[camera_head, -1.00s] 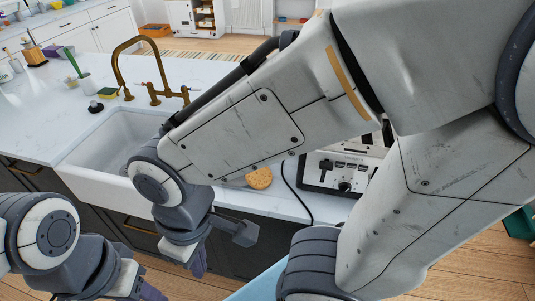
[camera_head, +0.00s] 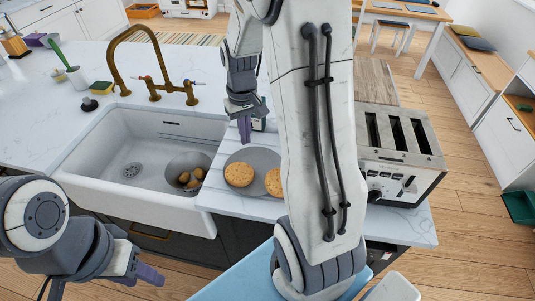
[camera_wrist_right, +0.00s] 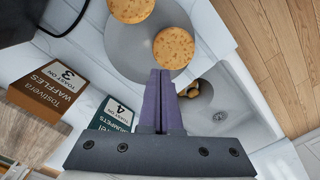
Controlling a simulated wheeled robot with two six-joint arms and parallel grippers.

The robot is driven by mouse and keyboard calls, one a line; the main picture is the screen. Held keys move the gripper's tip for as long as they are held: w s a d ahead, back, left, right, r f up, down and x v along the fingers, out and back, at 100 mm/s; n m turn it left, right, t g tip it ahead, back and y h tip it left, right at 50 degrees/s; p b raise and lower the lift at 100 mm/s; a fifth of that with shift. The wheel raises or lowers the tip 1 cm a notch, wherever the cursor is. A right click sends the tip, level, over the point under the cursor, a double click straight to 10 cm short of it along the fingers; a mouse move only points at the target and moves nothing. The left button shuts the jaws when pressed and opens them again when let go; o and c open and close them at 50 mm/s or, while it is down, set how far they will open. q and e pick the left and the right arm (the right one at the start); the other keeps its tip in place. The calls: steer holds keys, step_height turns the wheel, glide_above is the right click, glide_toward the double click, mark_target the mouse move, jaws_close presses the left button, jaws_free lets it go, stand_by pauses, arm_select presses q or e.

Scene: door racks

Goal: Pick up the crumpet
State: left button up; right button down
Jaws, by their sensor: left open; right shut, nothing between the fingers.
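Two round golden crumpets lie on a grey plate (camera_head: 257,157) on the counter right of the sink. The left crumpet (camera_head: 239,174) is fully visible; the right crumpet (camera_head: 274,182) is partly behind my right arm. Both show in the right wrist view, one near the fingertips (camera_wrist_right: 173,48) and one cut by the top edge (camera_wrist_right: 130,9). My right gripper (camera_head: 244,138) is shut and empty, pointing down above the plate's far side, apart from the crumpets. My left gripper (camera_head: 151,273) is open and empty, low in front of the sink cabinet.
A toaster (camera_head: 402,147) stands right of the plate. A waffles box (camera_wrist_right: 52,88) and a crumpets box (camera_wrist_right: 112,115) stand near my right gripper. The white sink (camera_head: 110,165) holds a bowl with brown pieces (camera_head: 187,172). A brass tap (camera_head: 152,62) rises behind it.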

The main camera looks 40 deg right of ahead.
steer(key=d+f+m, duration=0.2)
steer(key=d, duration=0.6)
steer(key=f+p, duration=0.1)
steer(key=f, duration=0.5)
steer(key=f+p, duration=0.1)
steer(key=f, duration=0.3)
steer(key=shift+s+a+f+p, duration=0.1)
steer(key=shift+s+a+p, duration=0.1)
steer(key=shift+s+p, duration=0.15)
steer(key=s, duration=0.1)
steer(key=p, duration=0.1)
steer(key=s, duration=0.1)
steer(key=shift+s+a+r, duration=0.25)
steer(key=shift+s+a, duration=0.05)
steer(key=shift+a, duration=0.1)
steer(key=shift+s+a+p, duration=0.15)
steer(key=shift+s+p, duration=0.15)
steer(key=shift+s, duration=0.05)
steer(key=shift+s+f, duration=0.15)
steer(key=shift+s, duration=0.1)
